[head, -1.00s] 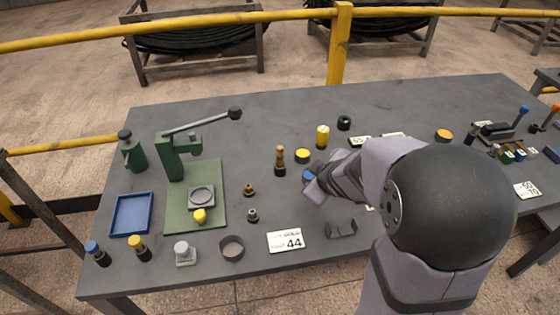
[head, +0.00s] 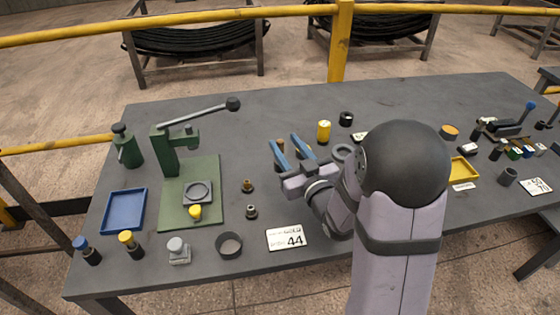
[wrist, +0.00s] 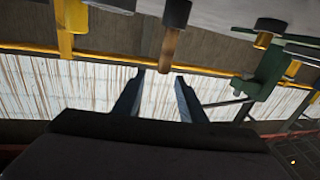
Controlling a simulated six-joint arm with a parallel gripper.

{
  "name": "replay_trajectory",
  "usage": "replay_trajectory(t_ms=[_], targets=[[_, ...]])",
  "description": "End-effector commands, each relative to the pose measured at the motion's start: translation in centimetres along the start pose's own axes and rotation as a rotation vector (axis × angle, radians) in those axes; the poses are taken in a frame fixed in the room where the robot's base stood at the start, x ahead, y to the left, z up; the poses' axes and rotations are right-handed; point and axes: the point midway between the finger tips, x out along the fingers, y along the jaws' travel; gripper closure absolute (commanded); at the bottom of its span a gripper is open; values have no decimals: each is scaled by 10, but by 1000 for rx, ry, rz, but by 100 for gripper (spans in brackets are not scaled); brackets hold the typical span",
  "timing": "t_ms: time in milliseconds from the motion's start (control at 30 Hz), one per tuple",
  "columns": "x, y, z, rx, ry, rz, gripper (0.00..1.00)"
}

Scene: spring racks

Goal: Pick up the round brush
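The round brush, which I take to be the upright wooden-handled piece with a black round base, is mostly hidden behind my gripper in the head view; a bit of its handle (head: 281,145) shows between the fingers. In the wrist view, which looks upside down, its wooden handle (wrist: 169,48) hangs from the black head at the top edge. My gripper (head: 283,139) is open and empty, with its two blue fingers apart. In the wrist view its fingertips (wrist: 160,75) lie either side of the handle's end in the picture; contact cannot be told.
A green lever press (head: 168,155) stands to the left, its lever reaching toward my gripper. Two small brass and dark fittings (head: 248,186) stand close left. The far middle of the table is clear.

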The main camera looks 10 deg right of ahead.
Motion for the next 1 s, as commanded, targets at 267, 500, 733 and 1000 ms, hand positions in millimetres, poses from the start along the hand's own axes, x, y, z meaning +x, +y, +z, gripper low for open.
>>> replay_trajectory(t_ms=[267,500,733,1000], targets=[[3,-3,8,60,-10,-2,62],[20,-3,8,58,-11,-2,62],[26,-3,9,57,-10,-2,62],[56,-4,10,57,-11,-3,62]])
